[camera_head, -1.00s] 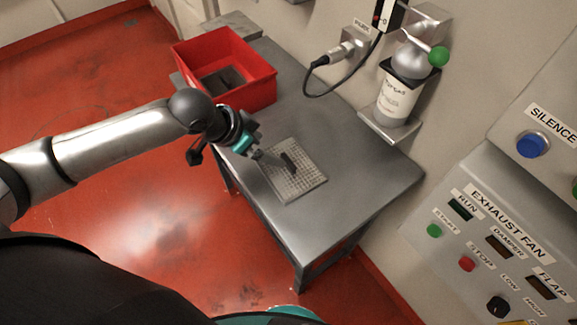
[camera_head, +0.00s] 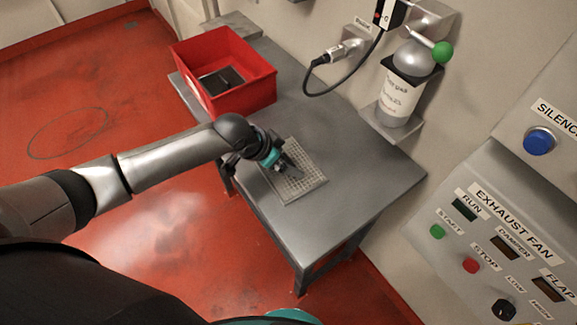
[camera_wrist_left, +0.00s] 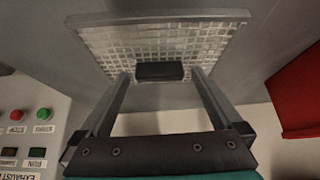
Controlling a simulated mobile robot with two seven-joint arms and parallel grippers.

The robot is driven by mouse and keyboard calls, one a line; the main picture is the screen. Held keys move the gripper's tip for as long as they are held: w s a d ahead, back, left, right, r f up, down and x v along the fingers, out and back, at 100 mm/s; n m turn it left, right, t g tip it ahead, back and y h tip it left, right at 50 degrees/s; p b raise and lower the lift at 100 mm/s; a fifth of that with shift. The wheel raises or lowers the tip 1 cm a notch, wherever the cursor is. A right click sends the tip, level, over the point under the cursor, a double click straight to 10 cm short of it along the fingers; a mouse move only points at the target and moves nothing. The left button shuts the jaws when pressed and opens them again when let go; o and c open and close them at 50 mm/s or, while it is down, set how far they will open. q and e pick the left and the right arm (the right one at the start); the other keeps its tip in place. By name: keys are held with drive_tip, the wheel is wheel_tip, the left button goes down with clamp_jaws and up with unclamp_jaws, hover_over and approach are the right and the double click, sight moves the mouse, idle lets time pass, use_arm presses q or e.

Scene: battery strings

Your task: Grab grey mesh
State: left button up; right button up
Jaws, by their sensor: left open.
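The grey mesh (camera_head: 313,183) is a flat square grid panel lying on the metal table. In the left wrist view the mesh (camera_wrist_left: 205,45) fills the upper middle, with a dark block-like handle (camera_wrist_left: 160,71) on it. My left gripper (camera_head: 291,170) is over the mesh in the head view and covers part of it. Its two fingers are open in the left wrist view (camera_wrist_left: 161,75), with the dark handle seen between their tips. Contact with the handle cannot be told. My right gripper is not in view.
A red bin (camera_head: 240,97) with a dark flat item inside stands at the table's far end. A gas bottle (camera_head: 400,95) on a bracket and a black cable are along the wall. The near part of the metal table (camera_head: 330,232) is clear.

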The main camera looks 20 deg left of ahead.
use_arm(q)
clamp_jaws()
idle(0.8)
drive_tip(key=shift+r, duration=0.1)
